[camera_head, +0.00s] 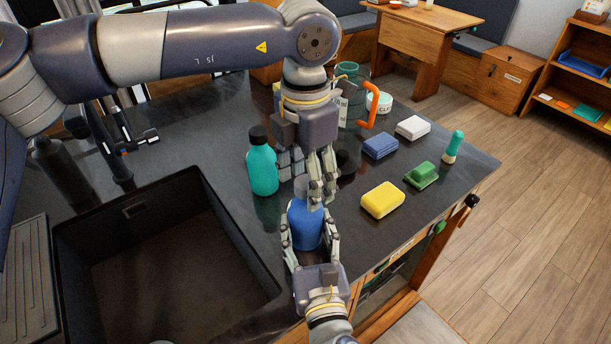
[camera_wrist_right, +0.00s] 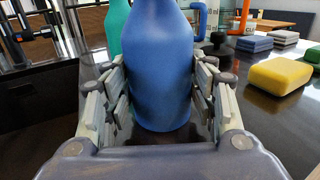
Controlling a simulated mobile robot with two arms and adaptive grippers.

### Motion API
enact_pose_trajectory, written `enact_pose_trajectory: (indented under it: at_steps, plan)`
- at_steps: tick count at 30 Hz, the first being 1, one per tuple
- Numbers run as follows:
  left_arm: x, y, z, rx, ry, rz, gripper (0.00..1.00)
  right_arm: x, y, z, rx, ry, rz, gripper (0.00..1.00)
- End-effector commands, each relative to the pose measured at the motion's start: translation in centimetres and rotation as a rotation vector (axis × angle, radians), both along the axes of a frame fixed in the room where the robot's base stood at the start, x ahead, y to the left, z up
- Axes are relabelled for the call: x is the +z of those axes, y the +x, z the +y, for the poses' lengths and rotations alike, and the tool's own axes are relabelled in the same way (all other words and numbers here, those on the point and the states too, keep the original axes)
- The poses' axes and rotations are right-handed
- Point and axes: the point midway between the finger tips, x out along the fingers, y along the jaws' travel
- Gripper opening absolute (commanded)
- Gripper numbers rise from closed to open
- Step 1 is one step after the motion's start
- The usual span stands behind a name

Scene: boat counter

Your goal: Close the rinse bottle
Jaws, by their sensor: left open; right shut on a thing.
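The blue bottle (camera_head: 305,224) stands upright on the dark counter near its front edge. My right gripper (camera_head: 311,243) is shut on its body, with fingers on both sides, as the right wrist view also shows the bottle (camera_wrist_right: 160,70). My left gripper (camera_head: 318,192) is open, pointing down just above and beside the bottle's top. It hides the neck, so I cannot tell from these frames whether a cap is on it. A small dark knob-like piece (camera_head: 343,161) sits on the counter behind the left gripper; it may be a cap. It also shows in the right wrist view (camera_wrist_right: 218,39).
A teal bottle (camera_head: 262,170) with a black cap stands left of the blue one, near the sink (camera_head: 150,215). A green jug (camera_head: 350,75) stands behind.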

Motion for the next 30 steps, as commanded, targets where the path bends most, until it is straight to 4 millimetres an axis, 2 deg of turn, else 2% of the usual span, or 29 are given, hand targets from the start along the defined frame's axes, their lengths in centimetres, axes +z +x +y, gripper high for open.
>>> enact_pose_trajectory:
  at_steps: [4,7,15,21,25,30]
  plan:
    - [0.5,0.0,0.0,0.0,0.0,-0.001,0.59,0.0,0.0,0.0,0.0,0.0,0.0,0.0]
    - [1.8,0.0,-0.1,0.0,-0.002,-0.002,0.59,0.0,0.0,0.0,0.0,0.0,0.0,0.0]
    - [7.5,0.1,-0.1,0.002,-0.002,-0.003,0.59,0.0,0.0,0.0,0.0,0.0,0.0,0.0]
    - [10.8,0.1,-0.1,0.001,-0.002,-0.003,0.59,0.0,0.0,0.0,0.0,0.0,0.0,0.0]
    - [11.7,0.1,0.0,0.001,0.0,0.0,0.59,0.0,0.0,0.0,0.0,0.0,0.0,0.0]
    - [12.0,0.0,0.0,0.0,-0.001,0.001,0.59,0.0,0.0,0.0,0.0,0.0,0.0,0.0]
